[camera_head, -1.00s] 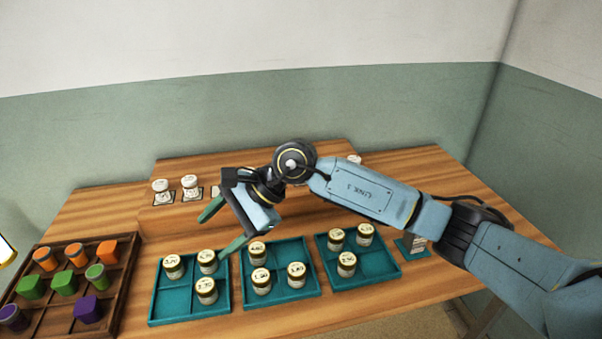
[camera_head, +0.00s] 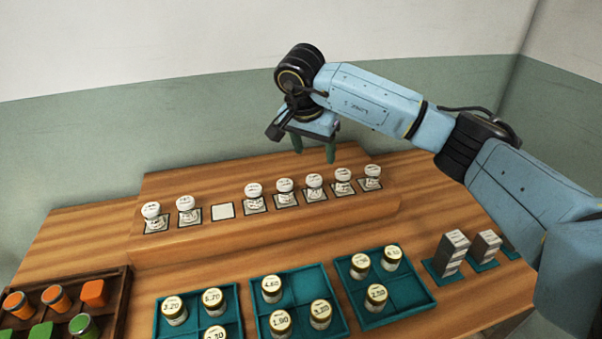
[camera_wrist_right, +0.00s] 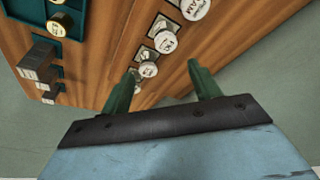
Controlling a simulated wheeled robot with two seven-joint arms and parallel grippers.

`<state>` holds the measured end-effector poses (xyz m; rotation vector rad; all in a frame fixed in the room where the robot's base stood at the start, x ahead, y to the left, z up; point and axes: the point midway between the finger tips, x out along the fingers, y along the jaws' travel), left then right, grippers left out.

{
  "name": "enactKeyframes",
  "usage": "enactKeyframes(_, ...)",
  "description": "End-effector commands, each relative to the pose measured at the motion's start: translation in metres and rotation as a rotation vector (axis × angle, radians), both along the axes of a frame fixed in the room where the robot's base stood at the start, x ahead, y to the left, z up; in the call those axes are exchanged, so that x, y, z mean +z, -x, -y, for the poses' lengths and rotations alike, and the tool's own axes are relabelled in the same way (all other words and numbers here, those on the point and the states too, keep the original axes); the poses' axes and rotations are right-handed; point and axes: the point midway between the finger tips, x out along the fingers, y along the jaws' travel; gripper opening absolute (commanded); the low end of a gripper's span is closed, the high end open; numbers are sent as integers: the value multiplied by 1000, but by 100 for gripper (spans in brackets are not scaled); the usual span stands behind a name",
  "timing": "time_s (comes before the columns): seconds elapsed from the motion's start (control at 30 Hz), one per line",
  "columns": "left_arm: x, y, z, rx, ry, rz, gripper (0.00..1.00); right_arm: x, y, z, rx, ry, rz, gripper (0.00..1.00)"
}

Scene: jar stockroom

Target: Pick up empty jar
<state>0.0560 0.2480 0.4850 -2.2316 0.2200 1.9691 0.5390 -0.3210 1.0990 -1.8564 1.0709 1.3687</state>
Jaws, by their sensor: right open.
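Several white-lidded jars stand in a row on square mats along the raised wooden shelf, among them one at the left end (camera_head: 151,213), one near the middle (camera_head: 285,190) and one at the right end (camera_head: 373,176). I cannot tell which jar is empty. My right gripper (camera_head: 313,153) is open and empty, pointing down above and behind the right half of the row. In the right wrist view its green fingers (camera_wrist_right: 163,88) are spread, with white-lidded jars (camera_wrist_right: 148,69) beyond and between them. My left gripper is not in view.
Teal trays (camera_head: 297,270) hold gold-lidded jars in front of the shelf. A dark wooden crate (camera_head: 122,300) holds coloured pieces at the left. Grey boxes (camera_head: 452,248) stand at the right. One mat (camera_head: 223,211) in the row is bare.

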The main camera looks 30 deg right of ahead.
Motion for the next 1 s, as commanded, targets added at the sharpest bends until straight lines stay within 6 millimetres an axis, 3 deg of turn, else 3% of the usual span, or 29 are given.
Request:
enactKeyframes(0.17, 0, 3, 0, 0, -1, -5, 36, -18, -2, 4, -2, -2, -4, 62)
enactKeyframes(0.5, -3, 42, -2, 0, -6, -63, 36, -73, -11, 17, 0, -3, -3, 62)
enactKeyframes(0.67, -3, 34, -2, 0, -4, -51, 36, -82, -13, 19, 1, -2, -2, 62)
enactKeyframes(0.83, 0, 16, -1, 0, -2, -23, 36, -105, -18, 19, -1, -4, -5, 62)
enactKeyframes(1.0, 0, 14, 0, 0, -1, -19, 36, -126, -22, 24, 0, -3, -2, 62)
